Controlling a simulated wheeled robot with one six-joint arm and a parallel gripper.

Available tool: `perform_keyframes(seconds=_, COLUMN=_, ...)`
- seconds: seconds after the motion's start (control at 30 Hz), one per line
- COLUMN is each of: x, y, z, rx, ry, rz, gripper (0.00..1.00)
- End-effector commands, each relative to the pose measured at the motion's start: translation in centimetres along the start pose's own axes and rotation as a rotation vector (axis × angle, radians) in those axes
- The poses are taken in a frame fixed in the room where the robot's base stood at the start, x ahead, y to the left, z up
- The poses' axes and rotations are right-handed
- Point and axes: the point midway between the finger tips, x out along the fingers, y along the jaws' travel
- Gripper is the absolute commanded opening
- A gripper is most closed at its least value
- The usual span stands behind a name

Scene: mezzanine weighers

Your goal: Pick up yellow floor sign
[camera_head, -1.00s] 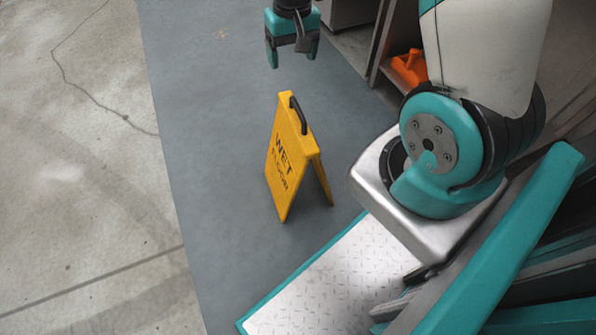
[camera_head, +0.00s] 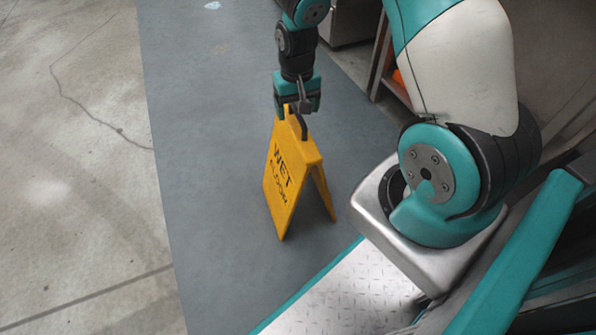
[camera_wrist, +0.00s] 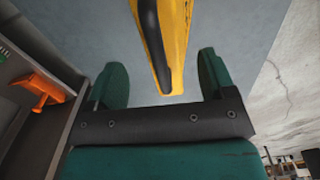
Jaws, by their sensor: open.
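The yellow floor sign (camera_head: 287,172) stands upright and unfolded on the grey floor, with "WET FLOOR" lettering on its face. Its black handle (camera_head: 304,127) is on the top edge. My gripper (camera_head: 297,112) is at the top of the sign, by the handle, pointing down. In the wrist view my gripper (camera_wrist: 165,82) is open, with its two teal fingers apart. There the sign (camera_wrist: 178,45) and its dark handle (camera_wrist: 150,35) lie between the fingers, nearer the right one. I see no finger closed on the handle.
The blue-grey floor strip (camera_head: 205,140) is clear around the sign, with bare concrete (camera_head: 75,180) to its left. A cabinet or shelf stands on the right, and an orange object (camera_wrist: 41,89) sits in it in the wrist view.

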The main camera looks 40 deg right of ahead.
Motion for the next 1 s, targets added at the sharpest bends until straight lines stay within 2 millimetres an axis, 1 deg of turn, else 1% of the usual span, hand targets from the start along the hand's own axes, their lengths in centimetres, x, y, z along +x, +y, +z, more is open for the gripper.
perform_keyframes(seconds=0.03, x=0.9, y=0.0, z=0.1, rx=0.000, ry=-0.002, rz=0.000, gripper=0.77)
perform_keyframes(seconds=0.2, x=3.6, y=-0.1, z=0.5, rx=-0.001, ry=-0.002, rz=0.000, gripper=0.77)
perform_keyframes(seconds=0.3, x=4.8, y=-0.1, z=0.5, rx=0.000, ry=-0.002, rz=0.000, gripper=0.77)
perform_keyframes(seconds=0.53, x=4.8, y=-0.1, z=0.5, rx=0.000, ry=0.000, rz=0.000, gripper=0.77)
perform_keyframes(seconds=0.57, x=4.8, y=-0.1, z=0.5, rx=0.000, ry=0.000, rz=0.000, gripper=0.74)
perform_keyframes(seconds=0.6, x=4.7, y=-0.1, z=0.5, rx=0.000, ry=0.000, rz=0.000, gripper=0.65)
perform_keyframes(seconds=0.77, x=4.7, y=-0.1, z=0.5, rx=0.000, ry=0.000, rz=0.000, gripper=0.28)
perform_keyframes(seconds=0.8, x=4.7, y=-0.1, z=0.5, rx=0.000, ry=0.000, rz=0.000, gripper=0.19)
perform_keyframes(seconds=0.87, x=4.7, y=-0.1, z=0.5, rx=0.000, ry=0.000, rz=0.000, gripper=0.05)
perform_keyframes(seconds=0.9, x=4.7, y=-0.1, z=0.5, rx=0.000, ry=0.000, rz=0.000, gripper=0.00)
perform_keyframes(seconds=1.0, x=4.7, y=-0.1, z=0.4, rx=0.000, ry=0.001, rz=0.000, gripper=0.00)
